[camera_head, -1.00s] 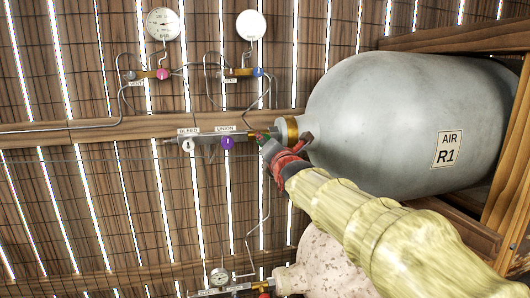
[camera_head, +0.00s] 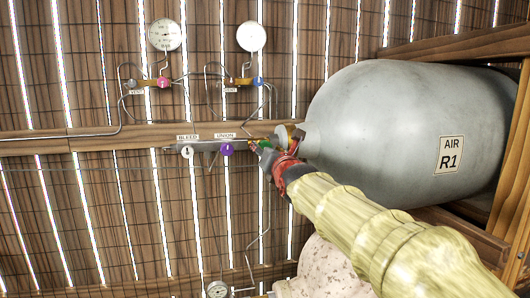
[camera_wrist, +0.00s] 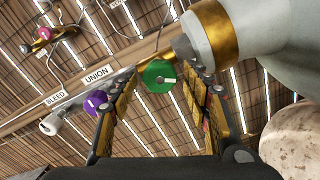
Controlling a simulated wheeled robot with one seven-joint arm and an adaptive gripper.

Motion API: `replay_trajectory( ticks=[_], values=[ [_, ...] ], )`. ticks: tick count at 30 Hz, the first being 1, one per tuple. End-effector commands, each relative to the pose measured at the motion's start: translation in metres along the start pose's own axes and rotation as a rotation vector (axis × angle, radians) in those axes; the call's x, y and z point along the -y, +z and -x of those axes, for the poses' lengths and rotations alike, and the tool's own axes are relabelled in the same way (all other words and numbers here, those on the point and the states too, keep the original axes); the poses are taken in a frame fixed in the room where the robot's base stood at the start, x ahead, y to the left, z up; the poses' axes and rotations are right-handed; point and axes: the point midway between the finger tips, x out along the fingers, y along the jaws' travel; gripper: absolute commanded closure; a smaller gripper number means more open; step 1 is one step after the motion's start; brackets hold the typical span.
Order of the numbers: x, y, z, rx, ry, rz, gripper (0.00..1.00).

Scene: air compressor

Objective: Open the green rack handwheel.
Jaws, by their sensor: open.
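The green handwheel (camera_wrist: 158,76) is a small green knob with a white mark, on the fitting beside the brass neck of the grey cylinder. In the wrist view it lies ahead, between the tips of my open gripper (camera_wrist: 160,88), and no finger clearly touches it. In the head view my gripper (camera_head: 262,150) is at the cylinder's neck, and the green handwheel (camera_head: 264,143) shows only partly behind it.
The grey cylinder AIR R1 (camera_head: 400,130) is close on the right. A purple knob (camera_head: 227,149) labelled UNION and a white knob (camera_head: 187,152) labelled BLEED are left along the pipe. Gauges (camera_head: 165,35) hang above. A speckled cylinder (camera_head: 325,270) is below.

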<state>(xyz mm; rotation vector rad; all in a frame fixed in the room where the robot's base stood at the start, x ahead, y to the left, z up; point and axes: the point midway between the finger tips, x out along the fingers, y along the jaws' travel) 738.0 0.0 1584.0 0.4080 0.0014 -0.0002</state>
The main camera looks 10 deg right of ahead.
Motion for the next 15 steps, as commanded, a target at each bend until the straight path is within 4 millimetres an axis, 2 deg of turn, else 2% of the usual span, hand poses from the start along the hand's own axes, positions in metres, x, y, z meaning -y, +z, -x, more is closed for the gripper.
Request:
replay_trajectory(
  ticks=[9, 15],
  values=[
    [0.002, -0.003, 0.036, 0.002, 0.001, 0.0, 0.52],
    [0.001, -0.003, 0.051, 0.001, 0.0, 0.0, 0.52]
  ],
)
